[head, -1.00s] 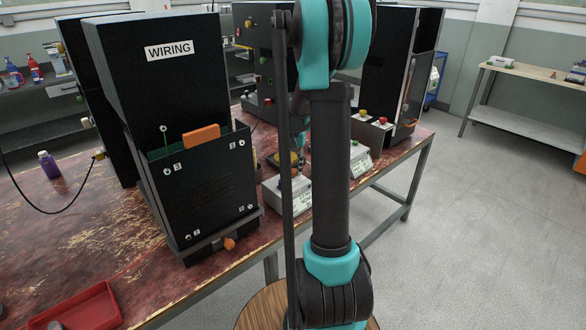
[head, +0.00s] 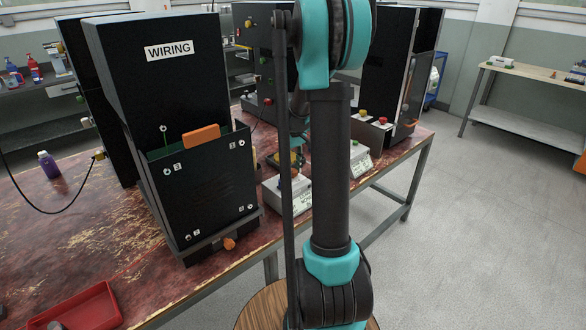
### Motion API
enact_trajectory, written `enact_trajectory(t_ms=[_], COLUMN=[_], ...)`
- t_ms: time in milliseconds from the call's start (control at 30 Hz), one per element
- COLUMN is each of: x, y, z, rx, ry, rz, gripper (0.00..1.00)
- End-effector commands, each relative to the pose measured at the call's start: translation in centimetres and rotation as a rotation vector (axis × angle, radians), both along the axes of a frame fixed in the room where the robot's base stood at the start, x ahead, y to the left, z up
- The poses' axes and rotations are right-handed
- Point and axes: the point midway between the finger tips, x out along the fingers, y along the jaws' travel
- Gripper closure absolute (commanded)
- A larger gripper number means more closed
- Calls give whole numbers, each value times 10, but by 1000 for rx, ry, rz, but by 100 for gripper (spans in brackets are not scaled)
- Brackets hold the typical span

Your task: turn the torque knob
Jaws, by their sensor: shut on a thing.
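I cannot make out the torque knob for certain. A light grey box (head: 272,196) with a partly covered label stands near the table's front edge, mostly behind my arm. A second grey box (head: 361,163) with a label shows just right of my arm. My upright arm and its thin dark strut cover the space between these boxes. A small dark part shows in the gap between strut and arm, but I cannot tell whether it belongs to my gripper. My gripper's fingertips and anything in them are hidden.
A black cabinet marked WIRING (head: 170,85) stands left on the worn red table (head: 120,240), with an orange knob (head: 229,243) low on its front. A red tray (head: 85,308) lies at the front left. Open floor (head: 480,230) lies to the right.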

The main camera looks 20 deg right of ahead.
Motion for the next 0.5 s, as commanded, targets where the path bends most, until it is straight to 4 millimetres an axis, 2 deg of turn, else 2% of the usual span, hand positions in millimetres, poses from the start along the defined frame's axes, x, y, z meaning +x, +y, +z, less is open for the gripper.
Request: enact_trajectory(t_ms=[500], x=[0], y=[0], z=[0], rx=[0], ry=[-1], rz=[70], gripper=[98])
